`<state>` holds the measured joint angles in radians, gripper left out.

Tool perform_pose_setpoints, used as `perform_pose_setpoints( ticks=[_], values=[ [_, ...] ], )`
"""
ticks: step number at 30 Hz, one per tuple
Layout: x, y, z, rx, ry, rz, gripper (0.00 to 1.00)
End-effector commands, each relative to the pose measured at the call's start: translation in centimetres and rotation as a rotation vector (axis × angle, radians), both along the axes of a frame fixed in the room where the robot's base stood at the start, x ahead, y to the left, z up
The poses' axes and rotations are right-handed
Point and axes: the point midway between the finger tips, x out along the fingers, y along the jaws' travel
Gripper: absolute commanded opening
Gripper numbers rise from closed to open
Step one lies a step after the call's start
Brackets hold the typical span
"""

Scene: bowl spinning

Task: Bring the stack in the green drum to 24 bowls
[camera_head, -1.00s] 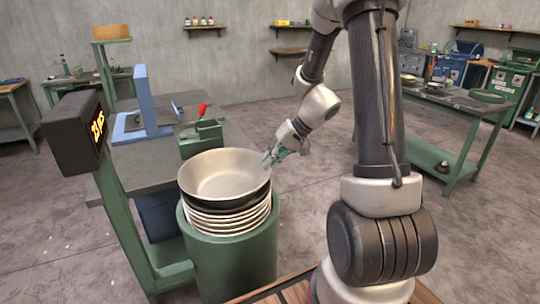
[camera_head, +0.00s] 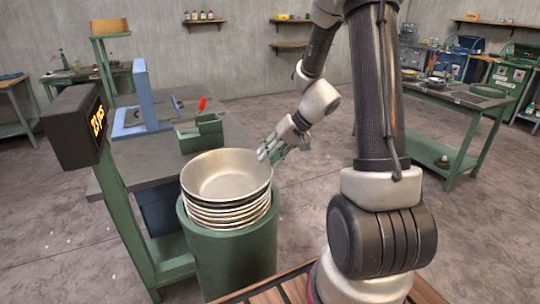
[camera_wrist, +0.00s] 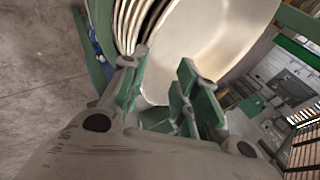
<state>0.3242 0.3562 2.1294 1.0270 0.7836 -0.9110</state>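A stack of pale metal bowls (camera_head: 228,216) stands in the green drum (camera_head: 238,262), rims above its edge. The top bowl (camera_head: 225,176) sits nested on the stack, almost level, its inside facing up. My gripper (camera_head: 272,153) is at the right rim of the top bowl. In the wrist view my gripper (camera_wrist: 158,92) has its green-padded fingers spread apart, with the wall of the top bowl (camera_wrist: 205,45) between or just beyond them. Several stacked rims (camera_wrist: 135,22) show at the upper left there. The exact contact at the rim is hard to see.
A black display (camera_head: 76,127) on a green post shows orange characters, seemingly 23 PCS, seen at an angle. A grey workbench (camera_head: 150,163) behind the drum holds a green box (camera_head: 200,134) and a blue stand (camera_head: 142,100). Floor right of the drum is clear.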

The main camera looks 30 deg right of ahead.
Motion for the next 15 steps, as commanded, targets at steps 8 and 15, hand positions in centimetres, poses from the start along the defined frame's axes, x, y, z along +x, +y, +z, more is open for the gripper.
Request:
perform_pose_setpoints(
  ticks=[8, 15],
  values=[
    [-0.2, -0.4, 0.6, 0.000, -0.001, 0.000, 0.30],
    [-1.7, -3.0, 4.4, -0.002, -0.005, -0.003, 0.30]
  ],
)
